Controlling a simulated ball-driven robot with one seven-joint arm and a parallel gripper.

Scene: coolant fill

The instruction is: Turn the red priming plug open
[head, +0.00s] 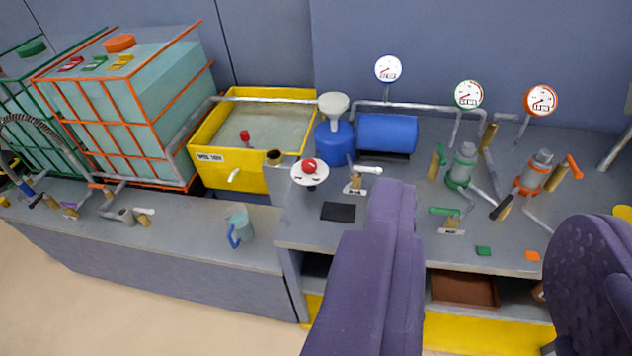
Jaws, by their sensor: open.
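A red round knob (309,166) sits on a white disc at the left end of the right-hand bench. A smaller red piece (245,136) shows in the yellow tank. I cannot tell from shape alone which of these is the priming plug. My gripper (490,205) shows as two large purple fingers at the lower middle and lower right. They are wide apart with nothing held between them. The left finger lies below and to the right of the red knob in the picture, apart from it.
A blue pump body with a white funnel (333,105) stands behind the knob. A white-handled valve (366,170) and dark pad (338,212) are close by. Green and orange valves and gauges fill the right. A jug (239,226) stands on the lower left bench.

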